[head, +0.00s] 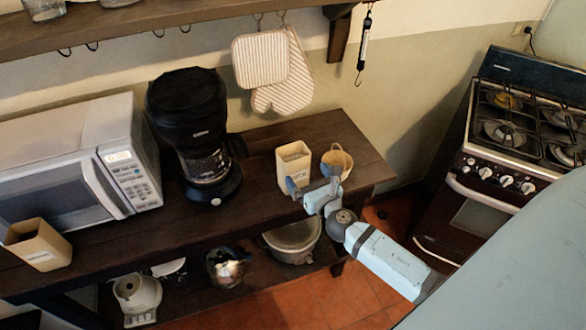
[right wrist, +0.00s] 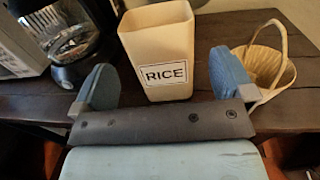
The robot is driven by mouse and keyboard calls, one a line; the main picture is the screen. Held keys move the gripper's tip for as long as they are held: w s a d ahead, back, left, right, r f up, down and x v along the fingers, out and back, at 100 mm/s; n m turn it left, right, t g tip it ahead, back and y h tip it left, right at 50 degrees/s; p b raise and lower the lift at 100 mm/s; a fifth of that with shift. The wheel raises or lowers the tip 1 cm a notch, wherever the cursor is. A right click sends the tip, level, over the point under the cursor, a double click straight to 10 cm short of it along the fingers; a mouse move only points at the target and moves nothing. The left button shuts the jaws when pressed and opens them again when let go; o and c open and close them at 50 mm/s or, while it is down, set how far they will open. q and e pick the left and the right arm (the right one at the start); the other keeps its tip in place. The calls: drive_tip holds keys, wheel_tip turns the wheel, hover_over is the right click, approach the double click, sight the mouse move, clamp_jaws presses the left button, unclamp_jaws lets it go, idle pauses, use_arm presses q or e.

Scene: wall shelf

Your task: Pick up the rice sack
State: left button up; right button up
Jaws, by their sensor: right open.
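The rice sack (head: 293,166) is a cream, open-topped, box-like container standing upright on the dark wooden shelf top, near its right end. In the right wrist view its black-lettered RICE label (right wrist: 165,74) faces my right gripper (right wrist: 163,80). My right gripper (head: 313,186) is open and empty, with one blue finger to each side of the sack's lower front as seen from the wrist. I cannot tell whether the fingers touch it. My left gripper is not in view.
A wicker basket (head: 337,160) stands close right of the sack. A black coffee maker (head: 190,130) and a microwave (head: 75,165) stand to the left, with a similar cream container (head: 38,244) at the far left. Oven mitts (head: 260,60) hang above. A stove (head: 520,150) is at right.

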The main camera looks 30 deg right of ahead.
sight(289, 149)
drive_tip(key=w, duration=0.2)
drive_tip(key=shift+w+d, duration=0.15)
drive_tip(key=shift+w, duration=0.2)
drive_tip(key=w, duration=0.2)
drive_tip(key=w+p, duration=0.1)
drive_tip(key=w, duration=0.2)
drive_tip(key=shift+w+d+r, duration=0.25)
drive_tip(key=shift+w+d, duration=0.05)
drive_tip(key=shift+w, duration=0.1)
drive_tip(key=c, duration=1.3)
drive_tip(key=shift+o, duration=0.2)
drive_tip(key=shift+r+p, duration=0.15)
drive_tip(key=shift+p, duration=0.15)
